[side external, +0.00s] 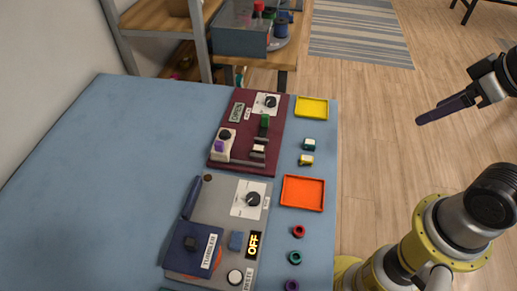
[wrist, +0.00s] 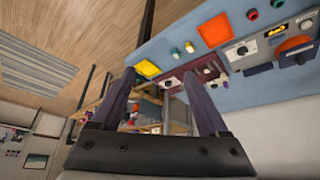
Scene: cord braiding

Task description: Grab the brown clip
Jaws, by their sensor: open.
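I cannot make out a brown clip in either view. My gripper (side external: 424,119) is at the upper right in the side external view, over the floor and off to the right of the blue table (side external: 100,150). Its dark purple fingers overlap from that side. In the wrist view my gripper (wrist: 159,73) has its two fingers spread apart with nothing between them. A small round brown piece (side external: 208,178) sits at the top left of the grey panel (side external: 218,200); I cannot tell what it is.
A maroon panel (side external: 228,150) with knobs and sliders lies on the table above the grey panel. A yellow tray (side external: 312,107), an orange tray (side external: 303,193) and several small coloured pieces line the right edge. Shelving (side external: 200,40) stands behind. The table's left side is clear.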

